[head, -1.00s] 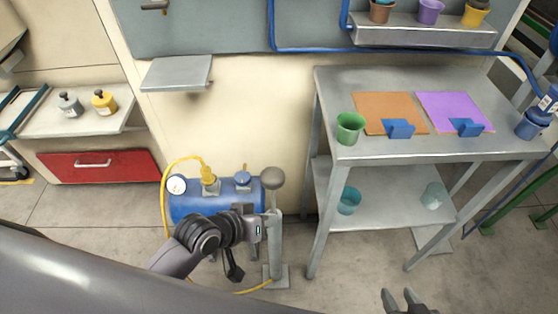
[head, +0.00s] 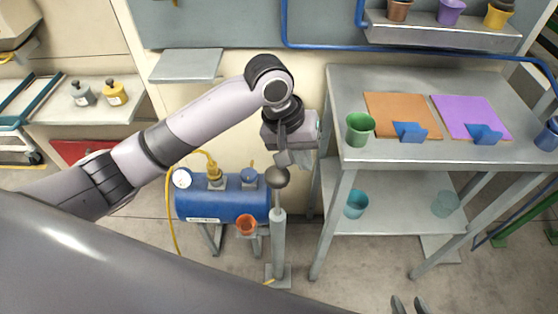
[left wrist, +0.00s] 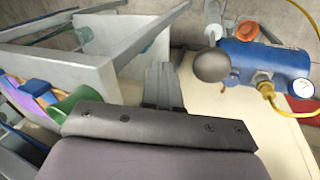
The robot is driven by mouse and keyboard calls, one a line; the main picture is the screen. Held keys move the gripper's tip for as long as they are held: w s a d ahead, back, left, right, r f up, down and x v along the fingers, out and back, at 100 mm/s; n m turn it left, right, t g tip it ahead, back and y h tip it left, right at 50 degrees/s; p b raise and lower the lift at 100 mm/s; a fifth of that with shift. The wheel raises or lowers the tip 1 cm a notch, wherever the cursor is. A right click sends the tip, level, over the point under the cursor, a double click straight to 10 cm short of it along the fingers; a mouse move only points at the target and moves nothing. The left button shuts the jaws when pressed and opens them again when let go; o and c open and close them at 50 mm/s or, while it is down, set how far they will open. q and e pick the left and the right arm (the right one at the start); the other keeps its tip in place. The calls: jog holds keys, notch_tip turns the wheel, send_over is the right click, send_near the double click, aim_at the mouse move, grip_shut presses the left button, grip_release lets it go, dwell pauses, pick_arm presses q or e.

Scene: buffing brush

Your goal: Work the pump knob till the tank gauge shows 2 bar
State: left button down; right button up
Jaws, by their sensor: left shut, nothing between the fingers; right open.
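The pump (head: 279,240) is a grey upright post with a round grey-brown knob (head: 277,177) on top, beside the blue tank (head: 225,203). The knob also shows in the left wrist view (left wrist: 211,66). The tank's white gauge (head: 182,178) is at its left end; it also shows in the left wrist view (left wrist: 303,88), but its reading is too small to tell. My left gripper (head: 287,160) is shut and empty, close above the knob; whether it touches is unclear. Its fingers show in the left wrist view (left wrist: 162,86). My right gripper (head: 409,301) is open at the bottom edge.
A grey table (head: 345,120) with cups and coloured mats stands right of the pump. A yellow hose (head: 170,225) hangs at the tank's left. An orange cup (head: 246,225) is in front of the tank. A grey wall shelf (head: 186,66) is above.

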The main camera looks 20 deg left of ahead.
aim_at(277, 171)
pick_arm(q)
jog(key=w+a+r+n+g+y, duration=0.1)
jog(key=a+r+n+y, duration=0.1)
jog(key=a+r, duration=0.3)
notch_tip(277, 171, up, 4)
jog(key=shift+w+a+r+y, duration=0.15)
jog(key=shift+a+y, duration=0.2)
jog(key=shift+y, duration=0.45)
notch_tip(277, 171, down, 14)
jog(key=shift+f+b, duration=0.15)
jog(key=shift+b, duration=0.5)
